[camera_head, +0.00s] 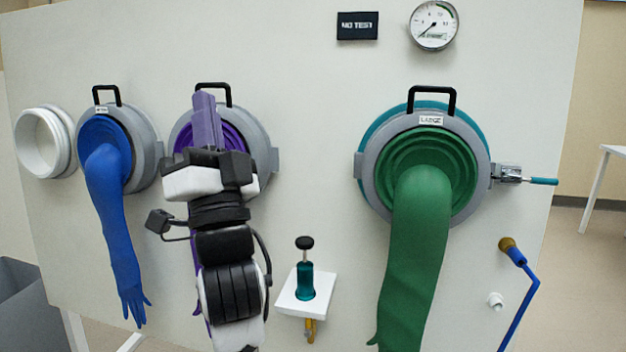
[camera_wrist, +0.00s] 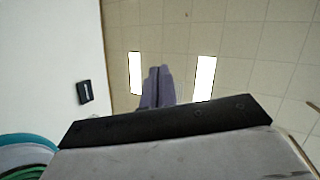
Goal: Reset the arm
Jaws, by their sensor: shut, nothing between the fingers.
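My gripper (camera_head: 207,112) points upward in front of the middle port with the purple glove (camera_head: 231,138). Its purple fingers are together and hold nothing. In the wrist view my gripper (camera_wrist: 158,72) shows against the ceiling, with the white panel at the left. My arm hides most of the purple glove and part of its grey ring. I cannot tell how far the gripper is from the panel.
A blue glove (camera_head: 112,205) hangs at left and a green glove (camera_head: 421,240) at right. A small shelf (camera_head: 290,303) with a teal plunger juts out between. A teal-handled latch (camera_head: 510,174), a blue crank (camera_head: 530,295) and a gauge (camera_head: 433,25) are on the panel's right side.

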